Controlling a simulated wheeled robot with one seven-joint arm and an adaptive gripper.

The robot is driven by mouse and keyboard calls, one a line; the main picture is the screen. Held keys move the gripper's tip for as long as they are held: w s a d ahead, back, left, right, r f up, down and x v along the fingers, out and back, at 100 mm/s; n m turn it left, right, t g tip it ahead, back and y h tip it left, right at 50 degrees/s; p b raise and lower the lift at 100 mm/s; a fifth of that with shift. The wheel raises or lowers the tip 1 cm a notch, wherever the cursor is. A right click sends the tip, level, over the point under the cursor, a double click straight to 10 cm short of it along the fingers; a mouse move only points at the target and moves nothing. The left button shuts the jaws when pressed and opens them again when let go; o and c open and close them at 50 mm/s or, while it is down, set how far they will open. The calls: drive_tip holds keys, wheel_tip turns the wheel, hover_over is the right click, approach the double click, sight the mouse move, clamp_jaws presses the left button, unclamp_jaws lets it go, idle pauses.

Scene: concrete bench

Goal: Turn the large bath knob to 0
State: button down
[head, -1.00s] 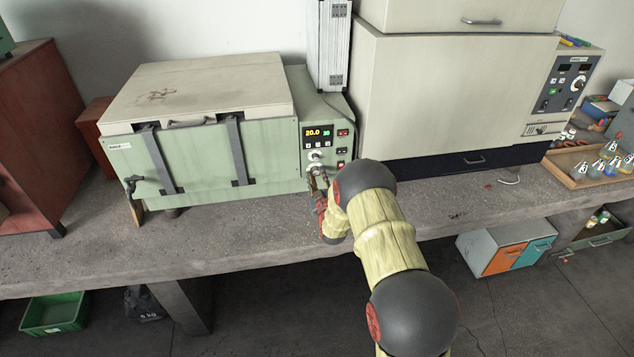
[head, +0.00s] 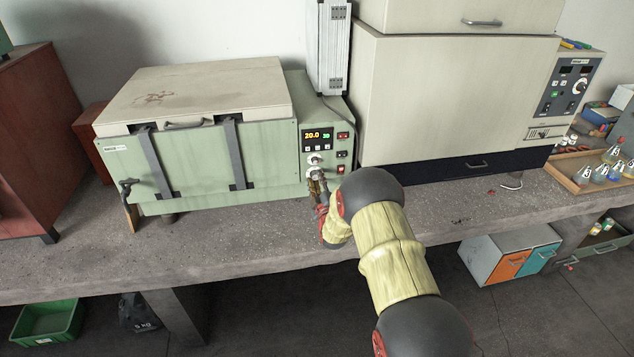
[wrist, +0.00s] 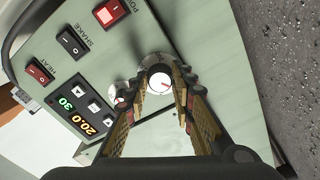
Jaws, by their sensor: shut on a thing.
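The bath is a green box with a pale lid (head: 205,88) and a control panel on its right end. The panel's display (head: 317,134) reads 20.0 and 30. Two knobs sit below it. The one farther from the display, a round knob (wrist: 159,82) with a white cap and a red mark, is between my fingertips. The other knob (wrist: 121,94) is partly hidden behind a finger in the wrist view; it also shows in the head view (head: 315,159). My gripper (wrist: 160,88) is shut on the farther knob; it shows small in the head view (head: 317,180).
Rocker switches marked HEAT (wrist: 39,74), SHAKE (wrist: 73,41) and POWER (wrist: 113,13) lie beside the display. A large cream cabinet (head: 450,100) stands close to the right of the bath. A tray (head: 566,181) with flasks is at the far right. The bench front (head: 230,235) is clear.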

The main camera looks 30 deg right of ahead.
drive_tip(key=c, duration=1.5)
unclamp_jaws()
drive_tip(key=v, duration=1.2)
